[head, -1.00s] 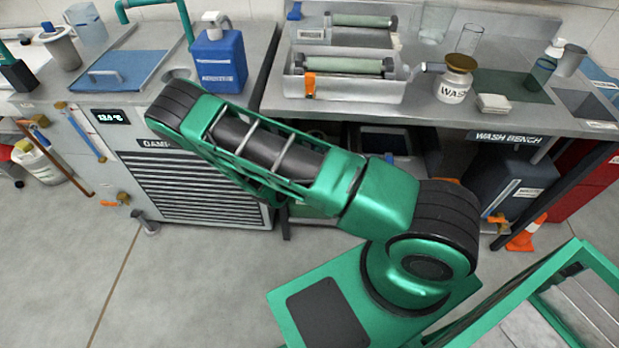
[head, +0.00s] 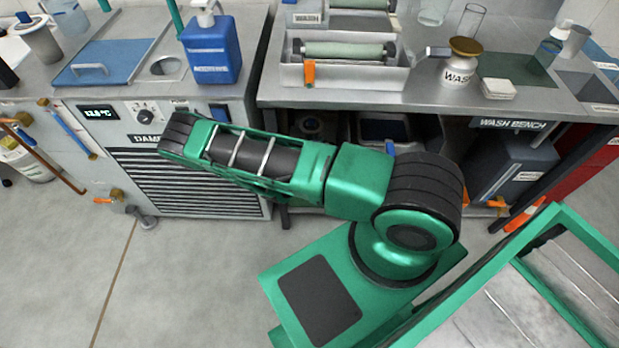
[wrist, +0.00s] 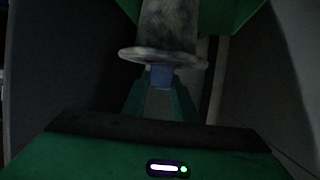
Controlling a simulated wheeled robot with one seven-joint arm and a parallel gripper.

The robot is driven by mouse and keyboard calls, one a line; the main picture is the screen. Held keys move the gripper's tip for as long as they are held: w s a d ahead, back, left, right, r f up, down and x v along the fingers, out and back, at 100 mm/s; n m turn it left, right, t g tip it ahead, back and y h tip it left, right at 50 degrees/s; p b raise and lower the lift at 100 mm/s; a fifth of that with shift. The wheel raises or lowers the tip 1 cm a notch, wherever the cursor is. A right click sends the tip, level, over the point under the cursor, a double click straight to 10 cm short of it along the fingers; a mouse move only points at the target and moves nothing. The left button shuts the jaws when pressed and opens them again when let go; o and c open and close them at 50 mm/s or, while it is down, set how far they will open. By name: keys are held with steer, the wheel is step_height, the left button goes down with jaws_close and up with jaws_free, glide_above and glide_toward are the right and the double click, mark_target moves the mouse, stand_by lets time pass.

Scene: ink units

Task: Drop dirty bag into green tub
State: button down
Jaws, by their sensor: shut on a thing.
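In the dark wrist view, my gripper (wrist: 161,92) is shut on a small blue tab of a pale grey, mottled bag (wrist: 168,27). The bag has a wide round rim at its near end, and its far end runs out of the top of the picture. Green surfaces (wrist: 243,12) show on both sides of the bag at the top. I cannot tell whether they belong to the green tub.
The wash bench (head: 430,97) bears a roller tray (head: 345,75), a wash jar (head: 460,65) and a beaker. A grey cabinet (head: 235,105) with a blue lid (head: 105,67) and a blue bottle (head: 212,50) stands left. The floor (head: 190,285) at front left is clear.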

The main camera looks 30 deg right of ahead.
steer(key=shift+f, duration=0.45)
steer(key=c, duration=1.3)
jaws_free()
steer(key=shift+c, duration=0.2)
steer(key=v, duration=1)
steer(key=shift+s+a, duration=0.25)
steer(key=shift+a, duration=0.05)
steer(key=shift+r, duration=0.15)
